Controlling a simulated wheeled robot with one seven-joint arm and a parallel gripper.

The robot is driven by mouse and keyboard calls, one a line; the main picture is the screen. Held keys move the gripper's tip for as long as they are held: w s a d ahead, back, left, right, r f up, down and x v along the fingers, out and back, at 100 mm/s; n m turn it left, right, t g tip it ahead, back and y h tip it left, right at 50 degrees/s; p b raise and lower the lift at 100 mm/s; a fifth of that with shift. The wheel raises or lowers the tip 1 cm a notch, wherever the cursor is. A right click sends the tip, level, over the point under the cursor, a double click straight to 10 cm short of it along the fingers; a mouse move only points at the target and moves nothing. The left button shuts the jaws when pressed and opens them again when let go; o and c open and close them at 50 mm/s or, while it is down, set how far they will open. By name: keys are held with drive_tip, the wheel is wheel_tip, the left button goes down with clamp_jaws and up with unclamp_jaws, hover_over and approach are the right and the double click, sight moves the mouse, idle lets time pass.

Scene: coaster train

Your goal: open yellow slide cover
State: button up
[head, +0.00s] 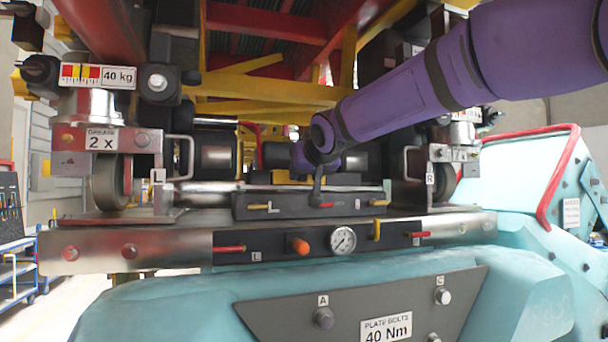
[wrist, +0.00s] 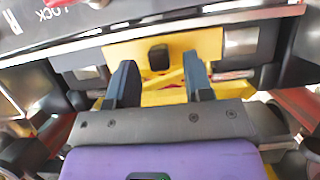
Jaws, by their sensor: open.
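The yellow slide cover (wrist: 208,45) is a flat yellow plate with a small black knob (wrist: 158,57) in the wrist view. In the head view a yellow strip (head: 288,179), probably the cover, shows behind the dark lever box and is mostly hidden. My gripper (wrist: 159,63) is open, with one dark finger on each side of the knob in the picture. The fingers look apart from the knob; I cannot tell how far the gap is in depth. In the head view my gripper (head: 303,160) is small and partly hidden by my purple arm.
The dark box (head: 265,208) with small levers stands in front of the cover. Below it are a pressure gauge (head: 343,240) and an orange knob (head: 300,246). Metal handles (head: 186,158) and wheels flank the opening. Yellow and red beams hang above.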

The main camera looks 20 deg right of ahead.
drive_tip(key=shift+w+f, duration=0.2)
drive_tip(key=shift+w, duration=0.25)
clamp_jaws()
